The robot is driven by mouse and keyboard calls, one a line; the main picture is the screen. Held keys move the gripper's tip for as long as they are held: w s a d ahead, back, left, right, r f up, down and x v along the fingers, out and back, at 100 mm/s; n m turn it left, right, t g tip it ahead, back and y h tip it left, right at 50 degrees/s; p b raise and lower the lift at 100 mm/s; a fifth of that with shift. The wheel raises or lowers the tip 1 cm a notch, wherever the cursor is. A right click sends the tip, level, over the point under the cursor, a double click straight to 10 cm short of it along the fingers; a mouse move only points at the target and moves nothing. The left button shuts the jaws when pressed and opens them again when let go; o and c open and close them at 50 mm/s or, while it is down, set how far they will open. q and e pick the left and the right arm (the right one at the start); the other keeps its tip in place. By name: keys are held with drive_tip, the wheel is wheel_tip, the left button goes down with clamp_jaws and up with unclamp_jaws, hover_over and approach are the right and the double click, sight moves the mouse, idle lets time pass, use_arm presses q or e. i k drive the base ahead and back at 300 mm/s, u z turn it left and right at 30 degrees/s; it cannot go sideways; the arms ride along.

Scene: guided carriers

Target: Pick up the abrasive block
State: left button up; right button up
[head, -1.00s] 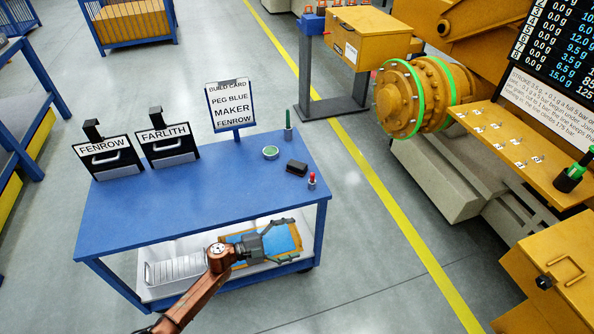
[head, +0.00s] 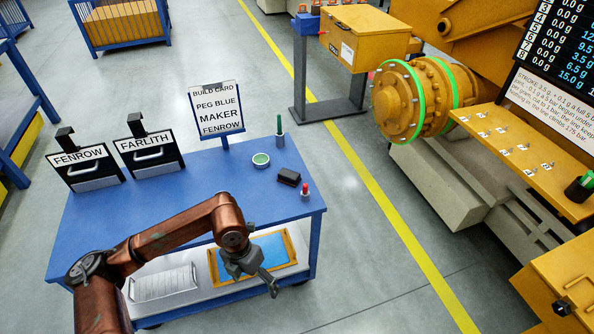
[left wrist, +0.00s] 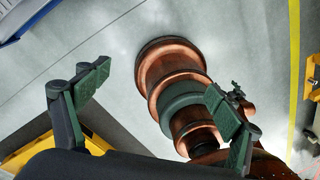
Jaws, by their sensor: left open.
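The abrasive block looks to be the small dark block (head: 289,177) lying on the blue table top (head: 190,212) near its right end. My left gripper (head: 265,279) hangs below and left of the block in the head view, in front of the table's edge and apart from the block. In the left wrist view my left gripper (left wrist: 158,98) has its two green-padded fingers spread wide, with nothing between them. The block does not show in the left wrist view.
Near the block stand a red-topped item (head: 305,190), a small green-rimmed dish (head: 261,160) and a slim green-tipped item (head: 280,138). A build card (head: 216,110) and two labelled holders (head: 85,170) line the back. A blue-and-orange tray (head: 292,244) lies on the lower shelf.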

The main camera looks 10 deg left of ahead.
sight(291, 178)
drive_tip(key=u, duration=0.05)
drive_tip(key=i, duration=1.75)
